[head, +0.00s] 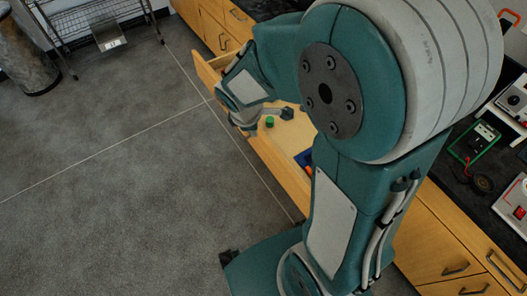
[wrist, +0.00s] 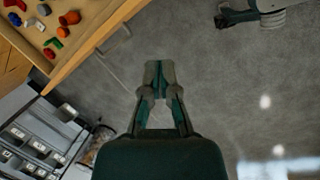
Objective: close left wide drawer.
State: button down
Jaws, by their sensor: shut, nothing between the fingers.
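The wide wooden drawer (head: 284,172) stands pulled out from the bench in the head view, with my arm covering much of it. Small coloured pieces lie inside, among them a green one (head: 269,122) and a blue one. In the wrist view the drawer's edge (wrist: 97,45) crosses the upper left, with a grey handle (wrist: 117,40) on its outer side. My gripper (wrist: 159,68) is shut and empty, over the grey floor outside the drawer. It appears apart from the drawer front.
The dark bench top (head: 468,190) at right holds meters and other devices. Other wooden drawers (head: 440,250) below it are closed. A wire rack (head: 95,20) and a dark cylinder (head: 25,50) stand at the upper left. The grey floor (head: 110,190) left of the drawer is clear.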

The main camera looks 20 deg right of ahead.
notch_tip(320, 180, down, 12)
jog(key=w+a+n+g, duration=0.1)
jog(key=w+n, duration=0.1)
jog(key=n, duration=0.5)
send_over(266, 158)
jog(key=s+a, duration=0.1)
jog(key=s, duration=0.2)
jog(key=shift+h, duration=0.3)
jog(key=shift+a+f, duration=0.15)
jog(key=shift+f, duration=4.65)
